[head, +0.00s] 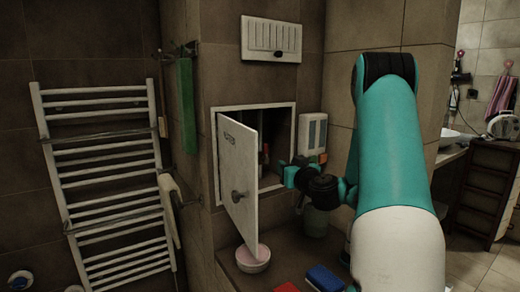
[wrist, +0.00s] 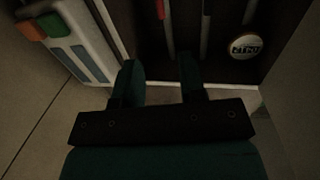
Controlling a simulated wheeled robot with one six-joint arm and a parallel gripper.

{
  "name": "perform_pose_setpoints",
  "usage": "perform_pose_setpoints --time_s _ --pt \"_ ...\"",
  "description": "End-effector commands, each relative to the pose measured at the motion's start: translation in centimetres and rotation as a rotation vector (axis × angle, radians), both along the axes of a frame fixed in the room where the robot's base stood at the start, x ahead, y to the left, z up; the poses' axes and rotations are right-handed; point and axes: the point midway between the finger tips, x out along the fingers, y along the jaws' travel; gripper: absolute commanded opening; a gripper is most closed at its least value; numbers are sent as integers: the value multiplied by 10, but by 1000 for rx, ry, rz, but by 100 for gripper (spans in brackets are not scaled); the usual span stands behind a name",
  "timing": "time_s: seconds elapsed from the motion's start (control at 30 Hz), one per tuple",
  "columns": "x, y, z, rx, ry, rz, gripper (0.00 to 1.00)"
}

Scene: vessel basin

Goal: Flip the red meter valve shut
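The wall cabinet (head: 243,107) stands open, its white door (head: 238,178) swung out to the left. In the wrist view, pipes run inside the cabinet, with a narrow red piece (wrist: 160,9) at the top edge that may be the red meter valve; it is partly cut off, so its position cannot be read. A round pale meter face (wrist: 243,46) is to its right. My gripper (head: 287,174) is at the cabinet's lower right opening. In the wrist view my gripper (wrist: 160,72) has its two fingers apart with nothing between them, below the red piece.
A white dispenser (head: 312,134) hangs on the wall right of the cabinet, close beside my gripper; it also shows in the wrist view (wrist: 75,45). Below are a ledge with a pink-and-white bowl (head: 253,259) and a blue item (head: 325,278). A towel rack (head: 105,190) stands left.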

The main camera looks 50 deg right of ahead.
Motion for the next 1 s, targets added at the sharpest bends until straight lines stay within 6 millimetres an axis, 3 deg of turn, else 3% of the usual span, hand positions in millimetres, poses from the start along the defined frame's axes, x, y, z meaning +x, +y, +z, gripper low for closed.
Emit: perform_pose_setpoints --time_s 0.23,0.7,1.0 --pt "36 -17 9 0 1 3 38" --pt "112 -48 8 -3 1 7 38" --pt "147 -65 4 -1 0 7 38"
